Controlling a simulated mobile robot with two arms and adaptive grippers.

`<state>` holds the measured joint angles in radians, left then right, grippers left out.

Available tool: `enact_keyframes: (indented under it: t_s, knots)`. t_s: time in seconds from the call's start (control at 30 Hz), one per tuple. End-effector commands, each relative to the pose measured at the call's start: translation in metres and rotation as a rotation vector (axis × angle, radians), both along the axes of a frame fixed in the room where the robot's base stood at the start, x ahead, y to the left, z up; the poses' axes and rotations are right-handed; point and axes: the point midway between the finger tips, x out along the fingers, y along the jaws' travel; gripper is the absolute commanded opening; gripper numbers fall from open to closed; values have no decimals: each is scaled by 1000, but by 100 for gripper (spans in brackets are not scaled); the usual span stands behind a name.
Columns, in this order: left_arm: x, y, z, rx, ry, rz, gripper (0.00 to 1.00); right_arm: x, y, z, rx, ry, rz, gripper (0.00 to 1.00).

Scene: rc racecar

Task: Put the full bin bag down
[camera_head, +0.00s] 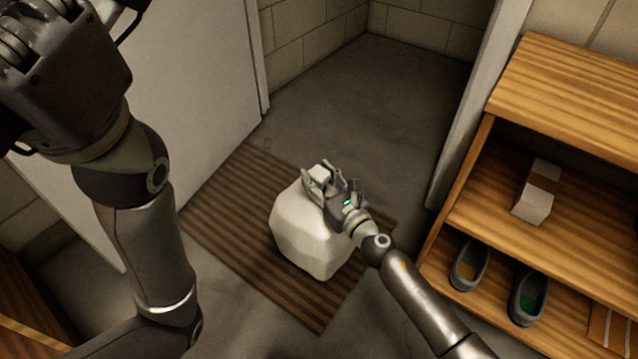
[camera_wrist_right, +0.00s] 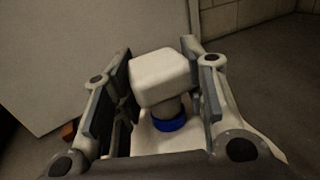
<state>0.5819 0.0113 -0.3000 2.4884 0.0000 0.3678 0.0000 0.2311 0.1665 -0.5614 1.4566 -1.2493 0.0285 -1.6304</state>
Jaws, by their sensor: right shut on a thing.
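The full bin bag (camera_head: 303,237) is a pale, lumpy white sack above or on the brown striped mat; I cannot tell whether its base touches. My right gripper (camera_head: 330,180) is at the top of the bag, shut on its neck. In the right wrist view, the bag's squarish white top (camera_wrist_right: 160,77) sits between the two fingers, with a blue band (camera_wrist_right: 168,124) just below it. The gripper hides part of the bag's upper side. My left gripper (camera_head: 105,12) is at the top left, partly cut off, away from the bag; its jaws are unclear.
The striped mat (camera_head: 235,220) lies on the grey floor (camera_head: 345,105), which is clear beyond it. A pale door (camera_head: 185,70) stands at the left. A wooden shelf (camera_head: 560,85) at the right holds a small box (camera_head: 533,205) and grey shoes (camera_head: 528,297).

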Motion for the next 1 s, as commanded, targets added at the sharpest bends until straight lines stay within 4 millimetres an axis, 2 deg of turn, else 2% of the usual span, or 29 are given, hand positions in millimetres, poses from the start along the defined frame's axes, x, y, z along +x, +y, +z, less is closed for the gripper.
enact_keyframes:
  t_s: [0.47,0.5,0.63,1.0]
  knots:
    - [-4,-1,0,1,-13,1,0,1,0,-2,2,-6,1,0]
    - [-5,-1,2,2,-16,1,0,0,0,-4,0,0,0,43]
    - [-5,-1,2,2,-16,1,0,0,0,-4,0,0,0,60]
    - [-5,-1,3,2,-16,0,0,0,0,-3,-1,-1,0,61]
